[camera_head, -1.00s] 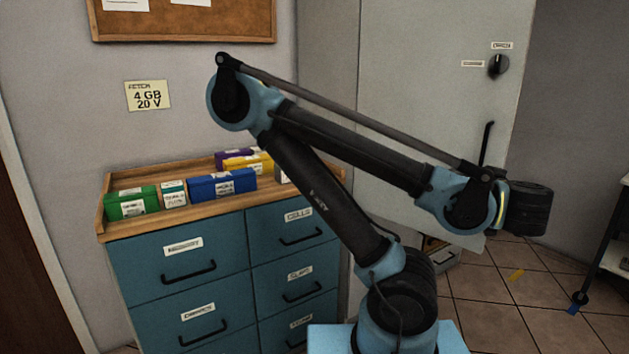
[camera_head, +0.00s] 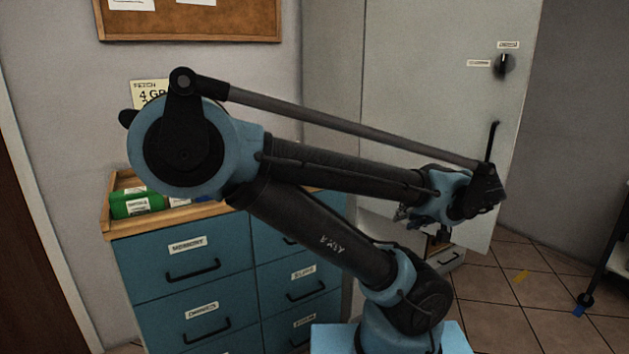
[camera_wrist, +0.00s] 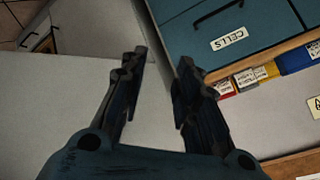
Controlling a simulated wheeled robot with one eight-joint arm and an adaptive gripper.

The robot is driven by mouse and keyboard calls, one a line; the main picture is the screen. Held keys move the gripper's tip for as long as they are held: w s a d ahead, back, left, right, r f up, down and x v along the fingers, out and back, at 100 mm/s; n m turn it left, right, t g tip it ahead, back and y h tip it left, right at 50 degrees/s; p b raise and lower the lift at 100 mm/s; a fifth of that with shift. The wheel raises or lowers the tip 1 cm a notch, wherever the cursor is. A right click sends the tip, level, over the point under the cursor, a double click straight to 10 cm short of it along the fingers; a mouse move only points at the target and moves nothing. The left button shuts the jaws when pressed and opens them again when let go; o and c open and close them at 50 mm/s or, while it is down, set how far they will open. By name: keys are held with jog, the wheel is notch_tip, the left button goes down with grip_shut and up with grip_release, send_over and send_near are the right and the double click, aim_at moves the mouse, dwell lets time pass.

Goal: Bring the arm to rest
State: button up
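My arm (camera_head: 310,228) is folded in the head view, with its large blue elbow joint at left and its wrist at right. My gripper shows in the wrist view (camera_wrist: 161,68), its two dark fingers apart with nothing between them. In the head view the gripper is mostly hidden behind my wrist, and only small dark parts show there. The wrist view is upside down.
A blue drawer cabinet (camera_head: 183,246) with a wooden top stands behind my arm at left. A green box (camera_head: 130,206) lies on it; my elbow hides other boxes. A grey metal cabinet door (camera_head: 425,90) stands behind my wrist. Tiled floor (camera_head: 510,300) is open at right.

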jog(key=s+a+f+n+g+h, duration=0.3)
jog(key=s+a+f+g+h, duration=0.1)
jog(key=f, duration=0.6)
jog(key=shift+s+a+g, duration=0.55)
jog(key=shift+a+g, duration=0.75)
jog(key=shift+g, duration=0.1)
jog(key=shift+w+f, duration=0.15)
jog(key=shift+w, duration=0.35)
jog(key=shift+d, duration=0.15)
